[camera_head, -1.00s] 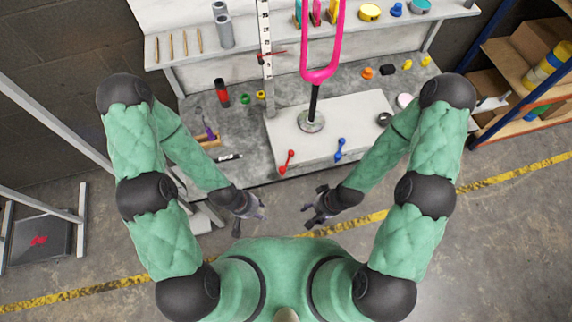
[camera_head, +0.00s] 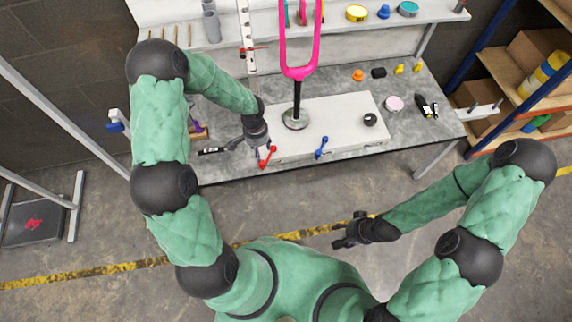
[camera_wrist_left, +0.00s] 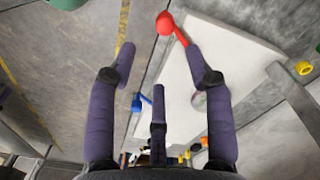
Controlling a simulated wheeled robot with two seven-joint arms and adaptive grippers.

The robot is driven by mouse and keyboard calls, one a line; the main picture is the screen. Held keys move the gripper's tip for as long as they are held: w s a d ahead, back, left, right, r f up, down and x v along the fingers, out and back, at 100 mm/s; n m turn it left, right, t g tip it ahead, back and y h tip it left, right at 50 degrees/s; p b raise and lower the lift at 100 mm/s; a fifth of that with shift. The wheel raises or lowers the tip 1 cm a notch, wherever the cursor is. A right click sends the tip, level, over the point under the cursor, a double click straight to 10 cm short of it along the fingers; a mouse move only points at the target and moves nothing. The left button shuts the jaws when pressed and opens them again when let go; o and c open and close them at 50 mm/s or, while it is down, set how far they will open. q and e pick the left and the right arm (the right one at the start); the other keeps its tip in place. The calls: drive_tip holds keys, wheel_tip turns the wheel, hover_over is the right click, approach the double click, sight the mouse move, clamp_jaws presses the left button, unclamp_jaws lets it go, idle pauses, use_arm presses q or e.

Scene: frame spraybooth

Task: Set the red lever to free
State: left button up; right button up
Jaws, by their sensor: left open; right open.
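The red lever (camera_head: 267,157) sits on the front of the white box (camera_head: 345,118) on the bench. It also shows in the left wrist view, with its red ball (camera_wrist_left: 165,22) beyond the fingertips and its shaft beside the right-hand finger. My left gripper (camera_head: 256,148) is open and just beside the red lever in the head view; touching cannot be told. The blue lever (camera_head: 321,147) is further right on the same box front. My right gripper (camera_head: 346,236) is open and empty over the floor in front of the bench.
A pink fork frame (camera_head: 300,60) stands on a post on the box. A black marker (camera_head: 212,150) lies left of my left gripper. A shelf (camera_head: 530,100) stands at the right. The floor in front of the bench is clear.

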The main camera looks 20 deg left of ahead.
sight(262, 162)
use_arm(q)
drive_tip(key=f+b, duration=0.1)
drive_tip(key=f, duration=0.2)
drive_tip(key=f+b, duration=0.1)
drive_tip(key=f, duration=0.3)
drive_tip(key=f+b, duration=0.1)
drive_tip(key=f, duration=0.2)
drive_tip(key=shift+w+a+f, duration=0.2)
drive_tip(key=shift+w+f, duration=0.05)
drive_tip(key=shift+f, duration=0.05)
clamp_jaws()
